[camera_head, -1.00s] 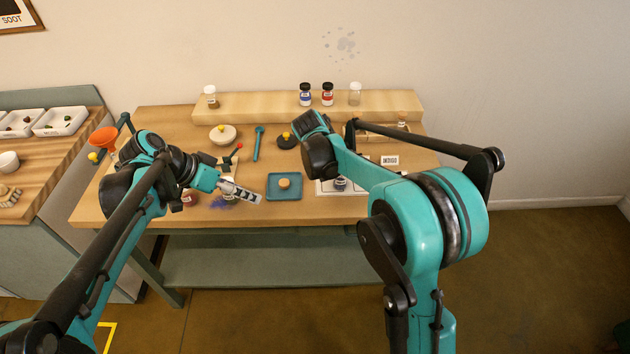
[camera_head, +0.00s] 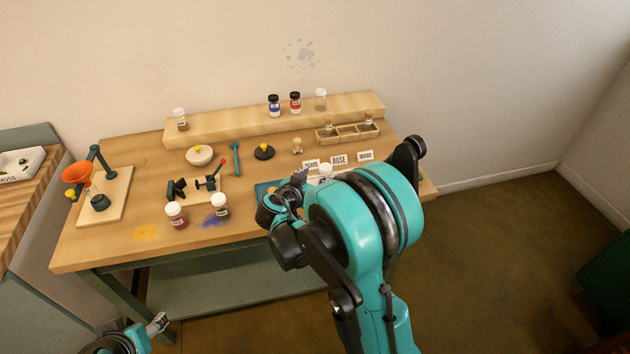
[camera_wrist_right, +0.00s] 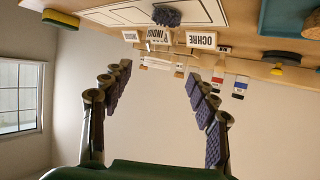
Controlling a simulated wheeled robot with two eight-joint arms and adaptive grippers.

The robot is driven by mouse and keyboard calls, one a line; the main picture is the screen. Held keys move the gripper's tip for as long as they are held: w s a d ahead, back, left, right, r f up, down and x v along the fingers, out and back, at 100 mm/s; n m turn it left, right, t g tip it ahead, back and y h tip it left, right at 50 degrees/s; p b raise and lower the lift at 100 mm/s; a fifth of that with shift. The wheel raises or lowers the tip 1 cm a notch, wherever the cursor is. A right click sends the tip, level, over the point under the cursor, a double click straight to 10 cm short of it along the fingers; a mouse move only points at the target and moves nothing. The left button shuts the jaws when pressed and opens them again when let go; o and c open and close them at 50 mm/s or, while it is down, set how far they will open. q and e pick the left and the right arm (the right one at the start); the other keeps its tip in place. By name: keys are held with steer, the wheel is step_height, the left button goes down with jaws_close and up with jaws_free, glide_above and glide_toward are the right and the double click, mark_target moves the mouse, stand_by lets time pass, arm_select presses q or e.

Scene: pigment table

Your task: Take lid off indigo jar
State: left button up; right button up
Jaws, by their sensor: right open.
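My left gripper (camera_head: 158,324) is low at the bottom left, off the table, too small to judge.
Two white-lidded jars (camera_head: 175,214) (camera_head: 220,206) stand at the table's front left. A raised shelf (camera_head: 230,119) holds several jars.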

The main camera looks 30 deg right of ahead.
mark_target(326, 167)
steer(key=x, duration=0.2)
steer(key=shift+w+d+f+b, duration=0.1)
steer(key=shift+d+f+b, duration=0.1)
steer(key=shift+b, duration=0.1)
steer(key=b+x, duration=0.2)
steer(key=x, duration=0.2)
steer(key=shift+d, duration=0.2)
steer(key=shift+w+d+f, duration=0.1)
steer(key=shift+w+d, duration=0.15)
steer(key=shift+d, duration=0.1)
steer(key=shift+a, duration=0.1)
steer(key=shift+c, duration=1.1)
steer(key=c, duration=1.1)
